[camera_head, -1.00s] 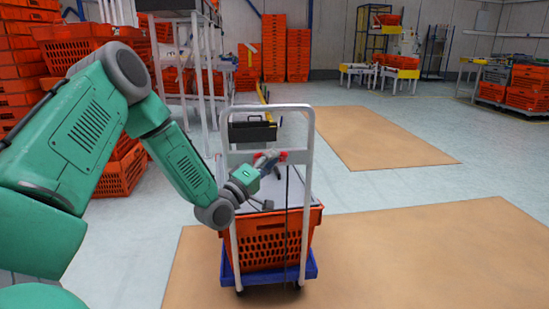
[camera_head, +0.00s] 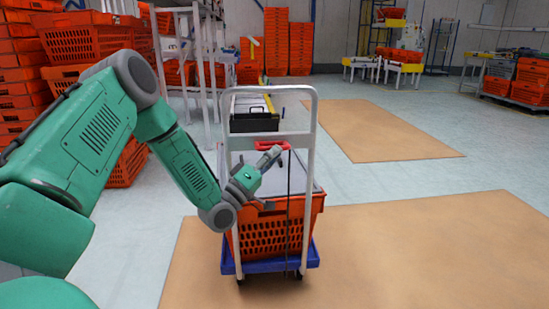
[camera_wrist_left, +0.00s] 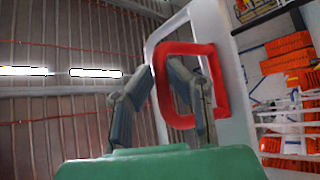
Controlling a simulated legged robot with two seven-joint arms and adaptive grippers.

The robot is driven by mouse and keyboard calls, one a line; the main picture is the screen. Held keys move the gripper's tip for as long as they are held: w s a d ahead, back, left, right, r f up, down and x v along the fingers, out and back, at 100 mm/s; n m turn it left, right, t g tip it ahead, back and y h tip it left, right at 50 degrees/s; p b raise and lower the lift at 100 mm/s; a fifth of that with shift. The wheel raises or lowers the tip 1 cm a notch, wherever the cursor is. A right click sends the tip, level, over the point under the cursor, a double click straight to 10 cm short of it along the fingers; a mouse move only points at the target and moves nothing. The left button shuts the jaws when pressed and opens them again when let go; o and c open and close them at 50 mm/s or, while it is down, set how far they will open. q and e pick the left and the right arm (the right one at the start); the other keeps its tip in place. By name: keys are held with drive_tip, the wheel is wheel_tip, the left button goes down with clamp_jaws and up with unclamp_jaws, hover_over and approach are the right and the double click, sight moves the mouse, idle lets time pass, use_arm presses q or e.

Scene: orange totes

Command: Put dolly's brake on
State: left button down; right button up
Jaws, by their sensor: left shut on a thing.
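The dolly has a blue base (camera_head: 270,266) and a white tubular push handle (camera_head: 309,130), and it carries an orange crate (camera_head: 265,235) with a grey top. A red brake loop (camera_head: 285,145) sits at the push handle, and a thin dark rod (camera_head: 288,205) runs down below it. In the left wrist view the red loop (camera_wrist_left: 220,85) stands beside the white handle and passes around the gripper fingers. My left gripper (camera_head: 274,155) is shut on this red loop. The fingers partly hide the loop in the head view. My right gripper is out of view.
A black toolbox (camera_head: 253,122) shows behind the dolly handle. Stacked orange crates (camera_head: 85,40) and white racks stand at the left. Tan floor patches (camera_head: 400,245) and open floor lie to the right. Yellow tables stand at the back.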

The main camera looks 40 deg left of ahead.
use_arm(q)
drive_tip(key=shift+r, duration=0.15)
drive_tip(key=c, duration=1.6)
unclamp_jaws()
drive_tip(key=shift+s+d+r, duration=0.1)
drive_tip(key=shift+s, duration=0.05)
drive_tip(key=shift+o, duration=0.2)
drive_tip(key=v, duration=1.2)
drive_tip(key=shift+f, duration=0.2)
